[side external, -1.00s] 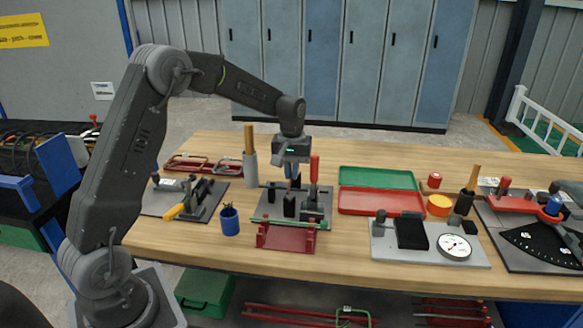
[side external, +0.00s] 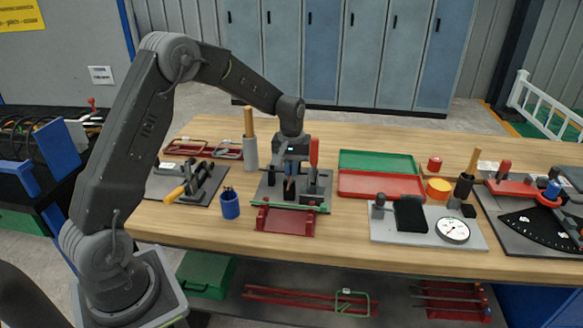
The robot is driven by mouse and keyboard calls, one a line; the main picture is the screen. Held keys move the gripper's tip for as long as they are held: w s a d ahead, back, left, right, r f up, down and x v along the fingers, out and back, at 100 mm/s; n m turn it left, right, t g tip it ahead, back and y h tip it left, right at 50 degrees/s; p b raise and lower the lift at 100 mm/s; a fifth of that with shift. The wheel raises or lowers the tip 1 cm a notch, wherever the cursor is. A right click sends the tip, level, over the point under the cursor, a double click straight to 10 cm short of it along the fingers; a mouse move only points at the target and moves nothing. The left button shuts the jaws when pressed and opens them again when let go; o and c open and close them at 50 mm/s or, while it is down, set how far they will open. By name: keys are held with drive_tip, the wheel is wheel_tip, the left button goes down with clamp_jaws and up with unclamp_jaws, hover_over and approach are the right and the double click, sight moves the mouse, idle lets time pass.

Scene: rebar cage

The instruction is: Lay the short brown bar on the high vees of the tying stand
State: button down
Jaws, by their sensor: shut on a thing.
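My gripper (side external: 291,178) points straight down over the grey base plate with dark upright blocks (side external: 262,190), to the left of a red upright handle. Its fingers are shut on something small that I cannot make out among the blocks. I cannot pick out the short brown bar on its own in this view. A dark red stand (side external: 286,222), which looks like the tying stand, is at the front edge of that plate. A green bar (side external: 312,210) lies across its top. Its vees are too small to tell apart.
A blue cup (side external: 230,205) and a clamp with a yellow handle (side external: 175,193) are to the left. A grey and tan upright post (side external: 250,153) stands behind left. Green (side external: 378,160) and red (side external: 355,184) trays and a dial gauge plate (side external: 385,238) are to the right.

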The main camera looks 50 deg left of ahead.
drive_tip(key=shift+f, duration=0.15)
drive_tip(key=c, duration=1.7)
unclamp_jaws()
drive_tip(key=o, duration=0.5)
wheel_tip(320, 180, up, 14)
drive_tip(key=shift+f, duration=0.1)
wheel_tip(320, 180, up, 6)
